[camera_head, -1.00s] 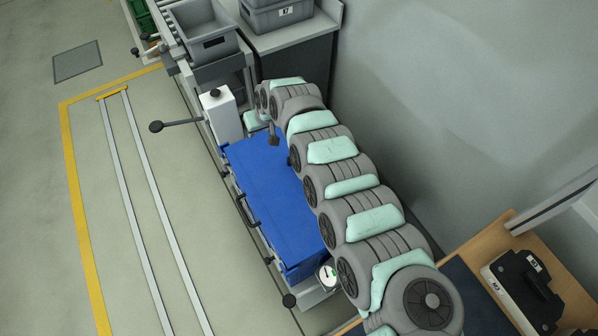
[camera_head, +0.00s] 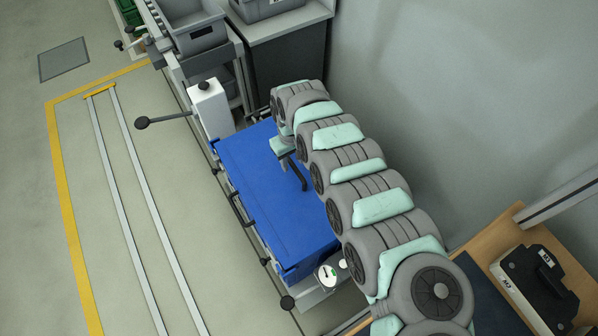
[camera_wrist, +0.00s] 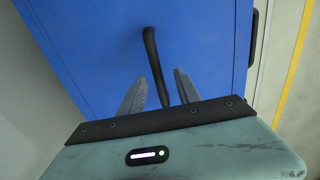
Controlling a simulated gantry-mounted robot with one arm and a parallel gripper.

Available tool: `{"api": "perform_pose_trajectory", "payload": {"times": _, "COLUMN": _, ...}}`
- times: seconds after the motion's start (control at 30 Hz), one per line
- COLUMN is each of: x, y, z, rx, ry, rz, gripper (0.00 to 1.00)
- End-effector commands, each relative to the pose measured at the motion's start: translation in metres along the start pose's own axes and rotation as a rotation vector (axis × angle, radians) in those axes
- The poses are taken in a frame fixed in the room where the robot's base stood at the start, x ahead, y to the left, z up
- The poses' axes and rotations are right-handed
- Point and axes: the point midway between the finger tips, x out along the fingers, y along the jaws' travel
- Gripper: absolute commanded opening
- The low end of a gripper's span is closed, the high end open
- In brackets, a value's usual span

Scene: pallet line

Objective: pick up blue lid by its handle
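The blue lid (camera_head: 265,190) lies flat on a blue crate; my arm covers its right side in the head view. Its black bar handle (camera_head: 298,175) stands up from the lid. In the wrist view, the handle (camera_wrist: 151,50) runs down from the middle of the lid (camera_wrist: 90,40) to between my fingertips. My gripper (camera_wrist: 159,85) is open, with one grey finger on each side of the handle. I cannot tell whether either finger touches it. In the head view, my gripper (camera_head: 286,150) is at the upper end of the handle, partly hidden.
A white post with a black lever (camera_head: 208,105) stands at the crate's upper left. A round gauge (camera_head: 327,275) is at its lower end. Grey bins (camera_head: 195,30) are at the top. A wooden bench with a black case (camera_head: 535,285) is at lower right.

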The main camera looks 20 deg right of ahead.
Motion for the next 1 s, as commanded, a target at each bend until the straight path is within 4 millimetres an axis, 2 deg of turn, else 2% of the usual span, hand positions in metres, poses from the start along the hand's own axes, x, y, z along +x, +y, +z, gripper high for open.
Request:
{"api": "perform_pose_trajectory", "payload": {"times": 0.03, "x": 0.013, "y": 0.000, "z": 0.001, "rx": 0.001, "ry": -0.001, "rz": -0.005, "gripper": 0.40}}
{"api": "perform_pose_trajectory", "payload": {"times": 0.2, "x": 0.035, "y": 0.002, "z": 0.000, "rx": 0.002, "ry": 0.002, "rz": -0.003, "gripper": 0.40}}
{"api": "perform_pose_trajectory", "payload": {"times": 0.47, "x": 0.036, "y": 0.004, "z": 0.001, "rx": 0.002, "ry": 0.001, "rz": -0.001, "gripper": 0.39}}
{"api": "perform_pose_trajectory", "payload": {"times": 0.93, "x": 0.036, "y": 0.003, "z": 0.001, "rx": 0.002, "ry": 0.001, "rz": -0.001, "gripper": 0.00}}
{"api": "perform_pose_trajectory", "payload": {"times": 1.0, "x": 0.036, "y": 0.003, "z": 0.001, "rx": 0.002, "ry": 0.000, "rz": -0.002, "gripper": 0.00}}
